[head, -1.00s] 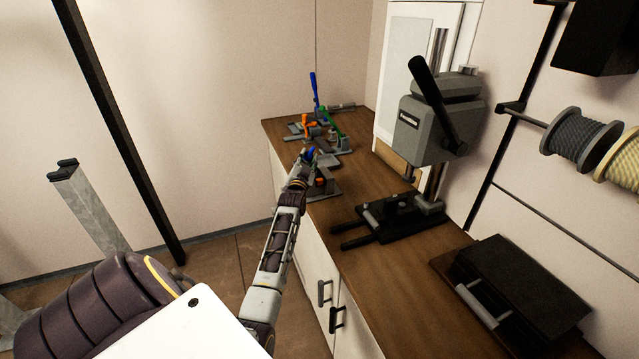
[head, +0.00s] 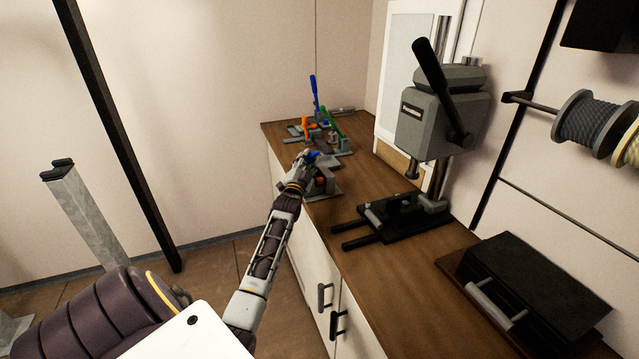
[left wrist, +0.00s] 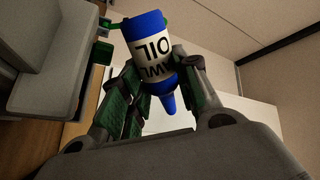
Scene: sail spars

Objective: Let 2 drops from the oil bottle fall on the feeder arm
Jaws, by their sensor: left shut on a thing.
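My left gripper (head: 307,162) is shut on the oil bottle (left wrist: 150,50), over the near side of the bench's far end. In the left wrist view the bottle has a white body with dark lettering, a blue base at the top of the picture and a blue nozzle pointing to the bottom. The lettering reads upside down there. In the head view only a small blue part of the bottle (head: 315,156) shows. A low grey fixture (head: 326,187) with an orange-red part is beside the gripper. I cannot tell which part is the feeder arm. No drop is visible.
Small fixtures with a blue lever (head: 314,92), an orange lever (head: 306,124) and a green lever (head: 332,121) stand behind the gripper. A grey press (head: 440,120) stands at the right, with a black case (head: 535,290) nearer. Bare wood (head: 375,190) lies between fixtures and press.

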